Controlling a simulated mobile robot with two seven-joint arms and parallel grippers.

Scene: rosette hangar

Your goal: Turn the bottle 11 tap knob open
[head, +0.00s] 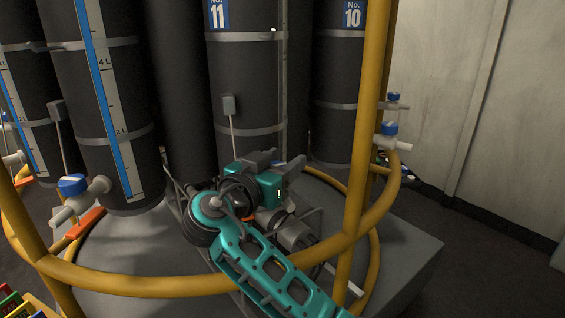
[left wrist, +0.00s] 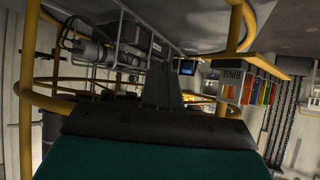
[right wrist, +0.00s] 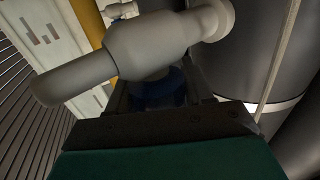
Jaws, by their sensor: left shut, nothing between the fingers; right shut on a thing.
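Bottle 11 (head: 245,85) is a dark upright cylinder with a blue No. 11 label, at the top centre of the head view. My right gripper (head: 279,164) is in front of its lower part and hides its tap there. In the right wrist view the white tap body (right wrist: 155,45) runs across the top. Its blue knob (right wrist: 165,88) sits between the dark fingers of my right gripper (right wrist: 160,95), which is shut on it. The knob's turn angle is hard to tell. My left gripper (left wrist: 165,88) shows in the left wrist view, shut and empty.
Yellow rails (head: 190,286) curve around the bottles, and a yellow post (head: 366,130) stands right of my right gripper. Another blue-knobbed white tap (head: 90,193) is at left. More taps (head: 388,130) are at right. Bottle 10 (head: 336,95) stands close by.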

